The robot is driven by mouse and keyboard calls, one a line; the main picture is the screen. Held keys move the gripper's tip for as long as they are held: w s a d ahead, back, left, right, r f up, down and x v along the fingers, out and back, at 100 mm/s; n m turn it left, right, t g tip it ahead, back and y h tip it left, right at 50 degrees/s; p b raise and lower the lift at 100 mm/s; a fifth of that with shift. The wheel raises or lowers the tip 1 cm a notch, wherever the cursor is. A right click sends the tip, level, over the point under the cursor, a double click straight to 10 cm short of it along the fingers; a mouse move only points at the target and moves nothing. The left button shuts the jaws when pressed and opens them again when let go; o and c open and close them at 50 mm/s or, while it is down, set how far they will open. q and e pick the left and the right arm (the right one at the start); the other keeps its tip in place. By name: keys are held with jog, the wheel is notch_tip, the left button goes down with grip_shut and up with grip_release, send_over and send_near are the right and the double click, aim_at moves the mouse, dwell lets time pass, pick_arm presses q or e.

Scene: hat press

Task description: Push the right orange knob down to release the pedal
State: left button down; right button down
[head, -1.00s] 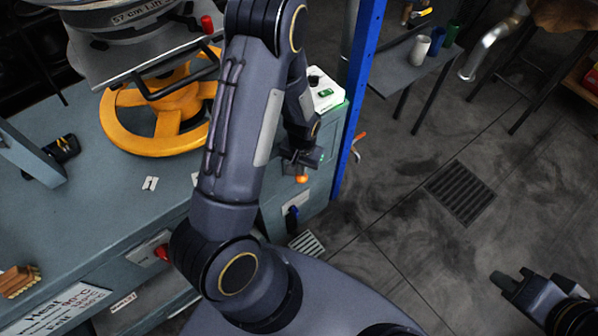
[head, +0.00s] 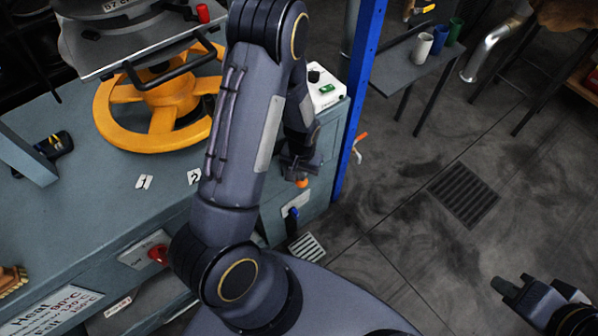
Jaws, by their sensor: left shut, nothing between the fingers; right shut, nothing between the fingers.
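A small orange knob (head: 302,183) shows on the right end of the grey-green bench, just below the fingers of my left gripper (head: 298,170). My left gripper is shut and empty, pointing down at the knob. It looks very close to the knob, but I cannot tell whether they touch, and the gripper covers the knob's upper part. My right gripper (head: 506,286) is shut and empty over the floor at the lower right, far from the bench. No pedal can be made out.
An orange handwheel (head: 165,120) stands on the bench left of my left arm. A blue post (head: 358,100) rises right of the knob. A blue-handled lever (head: 293,215) is below it. A red knob (head: 158,254) sits on the bench front. The floor at right is clear around a drain grate (head: 463,195).

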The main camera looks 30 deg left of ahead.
pick_arm(q)
jog(key=shift+r, duration=0.1)
dwell(0.3)
notch_tip(320, 180, up, 8)
jog(key=p, duration=0.6)
dwell(1.0)
jog(key=s+d+r+n+t+h, duration=0.15)
jog(key=s+r, duration=0.35)
jog(key=r, duration=0.6)
jog(key=s+d+r+m+t+h, duration=0.15)
jog(key=s+r, duration=0.25)
jog(key=r, duration=0.8)
jog(key=s+d+r+t, duration=0.1)
jog(key=s+r, duration=0.3)
jog(key=s, duration=0.4)
jog(key=shift+t+h, duration=0.4)
jog(key=shift+t, duration=0.4)
